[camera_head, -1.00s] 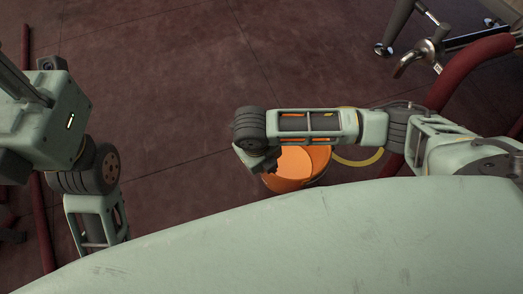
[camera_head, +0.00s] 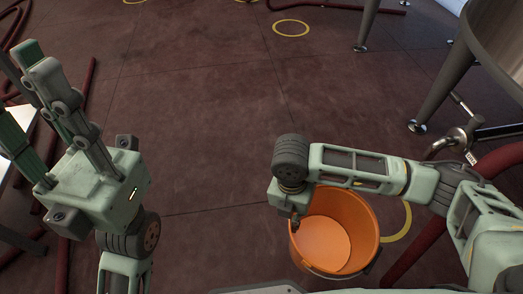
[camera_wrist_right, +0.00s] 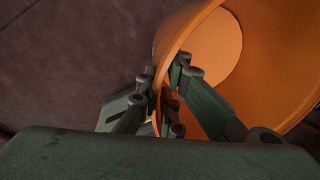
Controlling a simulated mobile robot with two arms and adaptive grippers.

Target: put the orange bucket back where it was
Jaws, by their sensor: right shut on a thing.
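The orange bucket (camera_head: 335,240) is upright and looks empty, at the lower right of the head view, under my right forearm. My right gripper (camera_head: 294,216) points down at the bucket's left edge and is mostly hidden by the wrist in that view. In the right wrist view its fingers (camera_wrist_right: 168,95) are shut on the rim of the bucket (camera_wrist_right: 265,60), one side inside and one outside. I cannot tell whether the bucket touches the floor. My left gripper (camera_head: 52,95) is raised at the left, fingers spread, with nothing between them.
A yellow floor ring (camera_head: 402,224) lies just right of the bucket, partly hidden by my arm. Another yellow ring (camera_head: 291,28) lies farther off. A metal tank leg (camera_head: 445,85), a valve (camera_head: 455,140) and a red hose (camera_head: 500,160) are at the right. The middle floor is clear.

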